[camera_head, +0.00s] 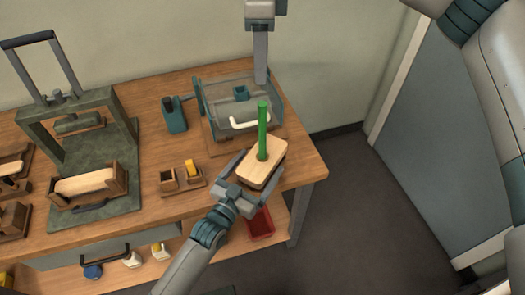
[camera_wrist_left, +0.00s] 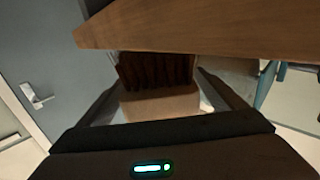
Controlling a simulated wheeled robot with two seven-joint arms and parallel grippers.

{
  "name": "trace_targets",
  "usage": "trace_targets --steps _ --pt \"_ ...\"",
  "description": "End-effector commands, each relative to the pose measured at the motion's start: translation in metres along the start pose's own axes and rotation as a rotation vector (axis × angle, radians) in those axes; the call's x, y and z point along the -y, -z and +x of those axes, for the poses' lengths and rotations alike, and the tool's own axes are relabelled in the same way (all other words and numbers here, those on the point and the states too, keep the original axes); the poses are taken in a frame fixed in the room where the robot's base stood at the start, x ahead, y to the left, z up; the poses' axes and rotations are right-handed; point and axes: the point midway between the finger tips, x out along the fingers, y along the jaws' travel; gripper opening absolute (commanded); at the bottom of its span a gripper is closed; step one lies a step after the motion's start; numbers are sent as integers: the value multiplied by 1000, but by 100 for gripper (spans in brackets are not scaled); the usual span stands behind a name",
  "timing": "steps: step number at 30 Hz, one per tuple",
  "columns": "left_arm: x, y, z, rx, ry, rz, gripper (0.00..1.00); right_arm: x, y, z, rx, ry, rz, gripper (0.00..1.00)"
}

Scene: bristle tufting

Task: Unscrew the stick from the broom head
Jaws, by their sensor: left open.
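The broom head (camera_head: 270,172) is a pale wooden block at the table's right front corner. A green stick (camera_head: 263,125) stands upright from its top. My left gripper (camera_head: 250,178) is at the block's near side, with its fingers spread around it. The left wrist view shows the block (camera_wrist_left: 160,104) between the open fingers, with dark brown bristles (camera_wrist_left: 155,70) on it. I cannot tell whether the fingers touch the block. The joint between stick and block is small in view. My right gripper is not in view; a link of my right arm shows at the upper right.
Behind the broom head is a clear-walled machine (camera_head: 240,95) with a white curved handle (camera_head: 250,123) and a grey column (camera_head: 261,55). A small wooden holder (camera_head: 180,178) and a green press (camera_head: 90,150) stand left. A red bin (camera_head: 260,222) is below. Floor is clear at right.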

Motion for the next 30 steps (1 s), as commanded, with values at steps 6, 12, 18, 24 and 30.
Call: trace_targets --steps 6,12,18,24,30 --pt "0 0 25 -1 0 0 89 0 0 0 0 0 0 38" --pt "0 0 32 0 0 0 89 0 0 0 0 0 0 38" --pt "0 0 32 0 0 1 89 0 0 0 0 0 0 38" --pt "0 0 32 0 0 1 58 0 0 0 0 0 0 38" --pt "0 0 32 0 0 1 10 0 0 0 0 0 0 38"
